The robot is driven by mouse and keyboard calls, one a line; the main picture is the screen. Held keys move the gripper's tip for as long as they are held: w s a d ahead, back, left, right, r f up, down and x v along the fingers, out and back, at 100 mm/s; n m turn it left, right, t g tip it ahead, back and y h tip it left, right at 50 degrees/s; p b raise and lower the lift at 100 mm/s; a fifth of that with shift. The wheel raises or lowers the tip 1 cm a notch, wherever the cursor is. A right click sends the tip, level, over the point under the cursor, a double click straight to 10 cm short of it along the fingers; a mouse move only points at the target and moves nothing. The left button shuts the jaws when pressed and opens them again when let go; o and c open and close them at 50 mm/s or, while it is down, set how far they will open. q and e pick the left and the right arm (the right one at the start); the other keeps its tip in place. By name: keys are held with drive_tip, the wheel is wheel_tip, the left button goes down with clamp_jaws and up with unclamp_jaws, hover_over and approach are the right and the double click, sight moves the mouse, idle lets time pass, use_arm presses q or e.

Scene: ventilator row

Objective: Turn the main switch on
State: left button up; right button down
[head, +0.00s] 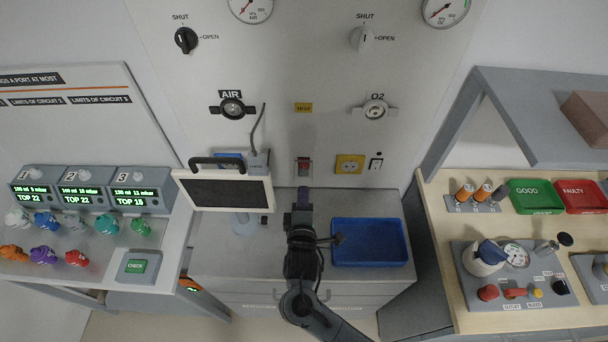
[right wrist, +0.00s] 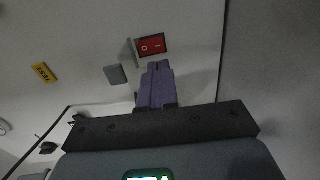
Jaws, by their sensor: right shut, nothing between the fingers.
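The main switch is a small red rocker (head: 304,170) in a dark frame on the grey wall panel, below the yellow test label. In the right wrist view the red rocker (right wrist: 151,46) shows white marks, with a small grey plate standing beside it. I cannot tell the exact distance. My left gripper is not in view.
A dark-screened monitor (head: 225,193) stands close on the left, its cable running up the panel. A blue tray (head: 369,243) lies on the counter at right.

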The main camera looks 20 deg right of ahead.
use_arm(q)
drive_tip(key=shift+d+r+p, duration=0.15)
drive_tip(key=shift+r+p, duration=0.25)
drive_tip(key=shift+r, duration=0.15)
use_arm(e)
drive_tip(key=x, duration=0.7)
drive_tip(key=shift+w+d, duration=0.1)
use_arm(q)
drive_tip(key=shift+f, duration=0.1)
